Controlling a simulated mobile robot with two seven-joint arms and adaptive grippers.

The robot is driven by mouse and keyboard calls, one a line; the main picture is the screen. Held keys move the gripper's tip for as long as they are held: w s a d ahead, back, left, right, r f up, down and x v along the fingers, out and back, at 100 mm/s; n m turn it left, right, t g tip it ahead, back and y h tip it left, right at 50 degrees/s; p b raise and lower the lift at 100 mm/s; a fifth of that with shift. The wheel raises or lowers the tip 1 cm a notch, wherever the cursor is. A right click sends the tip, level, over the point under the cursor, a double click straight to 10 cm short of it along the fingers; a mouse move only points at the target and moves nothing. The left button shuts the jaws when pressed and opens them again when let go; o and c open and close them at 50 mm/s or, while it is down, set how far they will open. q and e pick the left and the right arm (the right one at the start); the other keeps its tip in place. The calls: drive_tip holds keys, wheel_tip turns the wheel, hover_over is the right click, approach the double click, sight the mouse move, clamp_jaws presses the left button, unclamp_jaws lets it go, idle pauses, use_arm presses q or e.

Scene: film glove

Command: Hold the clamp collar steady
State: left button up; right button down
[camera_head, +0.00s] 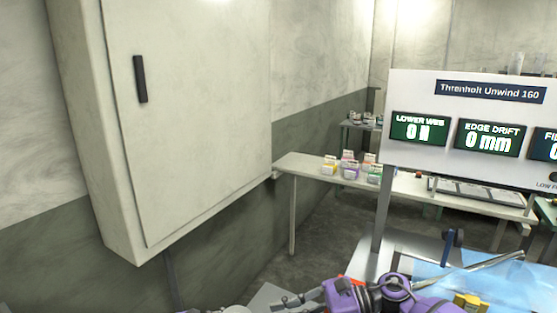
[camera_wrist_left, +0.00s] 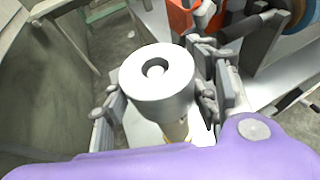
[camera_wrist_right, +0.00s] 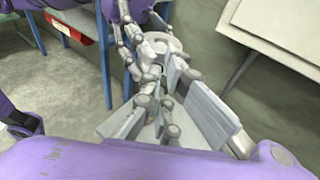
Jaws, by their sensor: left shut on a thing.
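The clamp collar (camera_wrist_left: 158,82) is a thick, light grey ring with a round centre hole. In the left wrist view it sits between the fingers of my left gripper (camera_wrist_left: 165,100), which is shut on it. A tan piece shows just below the collar. In the right wrist view a pale ring, which looks like the collar (camera_wrist_right: 166,42), shows beyond my right gripper (camera_wrist_right: 165,95). The right gripper's finger pads stand apart, and grey finger links overlap in front of the ring.
A wall cabinet (camera_head: 190,110) fills the left of the head view. A display panel (camera_head: 470,128) reading "Threnholt Unwind 160" stands at right, above a blue sheet (camera_head: 500,285). A side bench (camera_head: 310,168) with small boxes stands behind. An orange part (camera_wrist_left: 182,16) is close beyond the collar.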

use_arm(q)
drive_tip(key=shift+s+d, duration=0.15)
drive_tip(key=shift+d, duration=0.15)
use_arm(e)
drive_tip(key=shift+s+f, duration=0.1)
drive_tip(key=shift+f, duration=0.35)
use_arm(q)
drive_tip(key=shift+a, duration=0.1)
drive_tip(key=shift+a+f, duration=0.1)
use_arm(e)
drive_tip(key=v, duration=0.6)
drive_tip(key=shift+f, duration=0.1)
drive_tip(key=shift+d, duration=0.1)
drive_tip(key=r+x, duration=0.1)
drive_tip(key=x, duration=0.5)
drive_tip(key=shift+a+r, duration=0.2)
drive_tip(key=shift+r, duration=0.15)
drive_tip(key=shift+s, duration=0.1)
